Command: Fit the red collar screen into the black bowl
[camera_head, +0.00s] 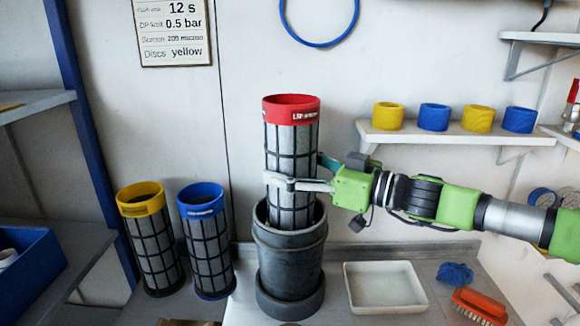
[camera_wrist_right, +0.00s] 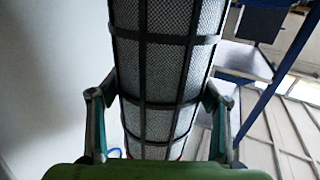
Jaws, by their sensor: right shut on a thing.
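The red collar screen (camera_head: 291,150) is a tall mesh cylinder with a black grid and a red top band. It stands upright, its lower end inside the mouth of the black bowl (camera_head: 290,265), so its bottom is hidden. My right gripper (camera_head: 280,182) is shut around the screen's middle, above the bowl's rim. In the right wrist view the mesh of the screen (camera_wrist_right: 165,75) fills the space between the two fingers of the gripper (camera_wrist_right: 160,115). My left gripper is not in view.
A yellow collar screen (camera_head: 150,240) and a blue collar screen (camera_head: 207,240) stand left of the bowl. A white tray (camera_head: 384,306), a blue cloth-like item (camera_head: 455,274) and an orange brush (camera_head: 479,306) lie to the right. A shelf (camera_head: 440,134) holds yellow and blue rings behind my arm.

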